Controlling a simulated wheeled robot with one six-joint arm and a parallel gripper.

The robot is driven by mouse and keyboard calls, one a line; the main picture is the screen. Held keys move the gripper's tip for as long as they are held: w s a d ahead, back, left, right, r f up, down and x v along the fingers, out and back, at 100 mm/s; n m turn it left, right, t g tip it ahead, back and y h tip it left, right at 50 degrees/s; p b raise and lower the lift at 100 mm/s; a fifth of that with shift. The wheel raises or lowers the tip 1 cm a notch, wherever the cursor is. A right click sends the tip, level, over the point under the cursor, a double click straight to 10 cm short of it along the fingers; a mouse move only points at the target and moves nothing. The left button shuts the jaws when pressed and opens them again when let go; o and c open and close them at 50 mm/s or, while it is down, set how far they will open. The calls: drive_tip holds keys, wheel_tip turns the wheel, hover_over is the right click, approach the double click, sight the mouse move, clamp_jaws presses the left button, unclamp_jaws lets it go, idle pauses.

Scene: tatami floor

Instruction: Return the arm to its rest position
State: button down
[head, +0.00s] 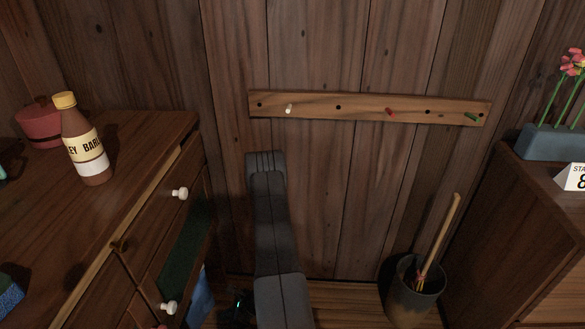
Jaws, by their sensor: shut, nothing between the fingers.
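My arm (275,240) rises from the bottom middle of the head view as dark grey links. Its top end (265,162) stands in front of the plank wall, below the peg rail. My gripper's fingers cannot be made out; the far part of the arm is hidden behind the near links. A small dark shape with teal glints (240,303) shows low beside the arm, too dim to identify.
A wooden dresser (120,135) with white knobs stands left, bearing a bottle (83,140) and a red pot (38,125). A peg rail (360,107) is on the wall. A dark bucket (412,300) holding a stick and a cabinet (530,210) with a flower planter (550,143) are right.

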drive_tip(key=b+x, duration=0.3)
drive_tip(key=x, duration=0.6)
drive_tip(key=shift+f+b, duration=0.3)
drive_tip(key=shift+b, duration=0.05)
drive_tip(key=shift+r, duration=0.1)
